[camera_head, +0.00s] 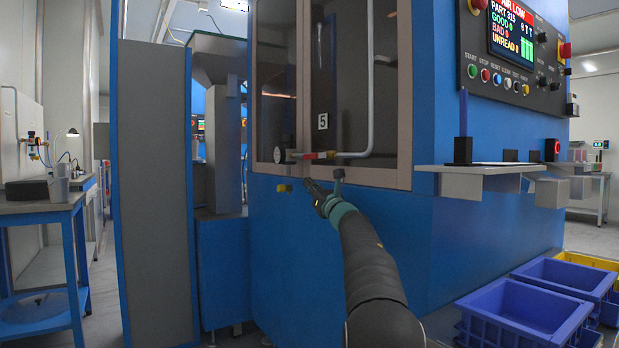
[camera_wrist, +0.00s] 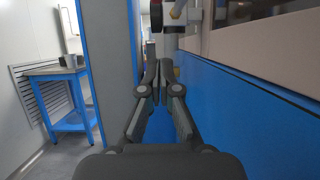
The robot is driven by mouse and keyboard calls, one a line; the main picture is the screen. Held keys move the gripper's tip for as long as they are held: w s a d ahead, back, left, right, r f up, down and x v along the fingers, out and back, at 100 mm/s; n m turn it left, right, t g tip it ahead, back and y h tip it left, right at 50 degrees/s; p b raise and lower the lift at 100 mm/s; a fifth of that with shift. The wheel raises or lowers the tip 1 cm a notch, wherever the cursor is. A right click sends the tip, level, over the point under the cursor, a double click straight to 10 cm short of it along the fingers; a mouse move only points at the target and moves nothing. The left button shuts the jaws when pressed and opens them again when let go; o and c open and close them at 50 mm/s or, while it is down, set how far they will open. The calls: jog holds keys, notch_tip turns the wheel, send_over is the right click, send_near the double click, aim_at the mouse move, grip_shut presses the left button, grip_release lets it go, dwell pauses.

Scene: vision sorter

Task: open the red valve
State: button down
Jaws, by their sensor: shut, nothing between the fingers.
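The red valve handle (camera_head: 318,155) lies roughly level on a pipe fitting at the lower edge of the blue machine's window. A white pipe (camera_head: 356,154) runs from it to the right and turns up. A dark round gauge (camera_head: 280,155) is at its left. My gripper (camera_head: 308,181) is just below the handle in the head view and appears apart from it. In the wrist view, my gripper (camera_wrist: 159,66) is shut and empty, with its fingertips together below a grey fitting (camera_wrist: 168,28). The valve handle is not clearly identifiable in the wrist view.
A yellow fitting (camera_head: 284,188) sticks out below the gauge. The blue machine (camera_head: 380,225) stands close on the right of my gripper. A shelf (camera_head: 482,170) juts from it. Blue crates (camera_head: 524,306) stand at lower right. A blue table (camera_head: 45,210) is at left.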

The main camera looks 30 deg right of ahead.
aim_at(314, 156)
jog(key=s+f+t+p, duration=0.3)
jog(key=s+f, duration=0.3)
jog(key=s, duration=0.3)
jog(key=w+r+p, duration=0.3)
jog(key=w+r, duration=0.4)
jog(key=r, duration=0.3)
jog(key=shift+w+r, duration=0.25)
jog(key=shift+r, duration=0.15)
jog(key=shift+t, duration=0.3)
